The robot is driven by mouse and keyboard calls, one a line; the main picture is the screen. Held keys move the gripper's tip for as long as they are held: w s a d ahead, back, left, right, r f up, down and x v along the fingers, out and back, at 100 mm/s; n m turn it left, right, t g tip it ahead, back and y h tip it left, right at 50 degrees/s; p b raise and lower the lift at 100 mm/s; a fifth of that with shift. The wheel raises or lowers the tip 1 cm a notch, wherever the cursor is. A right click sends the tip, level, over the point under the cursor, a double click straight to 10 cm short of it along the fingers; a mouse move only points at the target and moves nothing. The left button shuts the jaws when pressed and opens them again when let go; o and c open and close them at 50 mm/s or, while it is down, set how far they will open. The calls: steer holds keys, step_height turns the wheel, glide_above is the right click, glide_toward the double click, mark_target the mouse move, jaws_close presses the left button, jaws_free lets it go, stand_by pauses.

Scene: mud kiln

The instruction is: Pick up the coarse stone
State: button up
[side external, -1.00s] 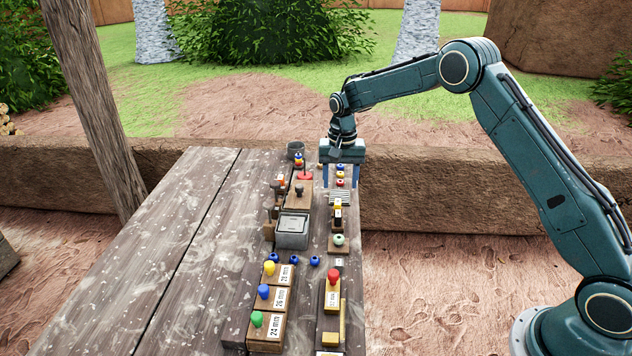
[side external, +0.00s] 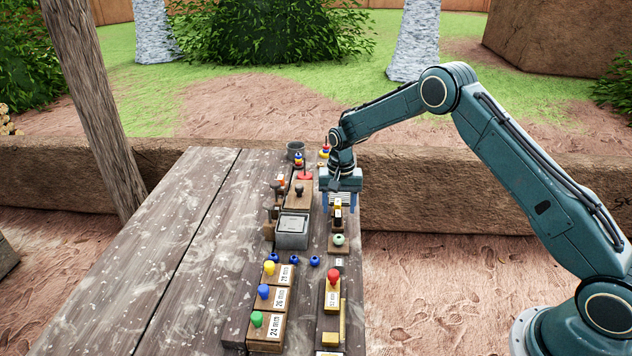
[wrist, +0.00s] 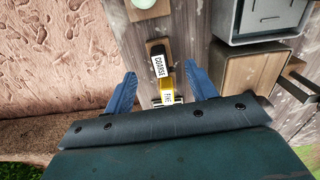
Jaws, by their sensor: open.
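The coarse stone (wrist: 158,64) is a dark block with a white label reading COARSE, lying on a small wooden holder. It shows small in the side external view (side external: 338,214). The yellow fine stone (wrist: 168,92) lies beside it, partly hidden by my gripper body in the wrist view. My gripper (wrist: 161,72) is open and empty, with blue fingers on either side of the row of stones in the wrist view. In the side external view, my gripper (side external: 339,204) points down over the fine-stone end. Its exact height above the stones is hard to tell.
A grey metal box (side external: 292,232) stands left of the stones. A pale green ball (side external: 339,240) sits on a block just nearer the camera. Labelled blocks with coloured knobs (side external: 264,291) fill the near end. The table's left side (side external: 180,250) is clear.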

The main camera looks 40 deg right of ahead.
mark_target(338, 212)
steer(key=shift+a+f, duration=0.1)
steer(key=shift+f, duration=2.4)
steer(key=c, duration=1.1)
steer(key=shift+r, duration=0.15)
step_height(338, 212, up, 20)
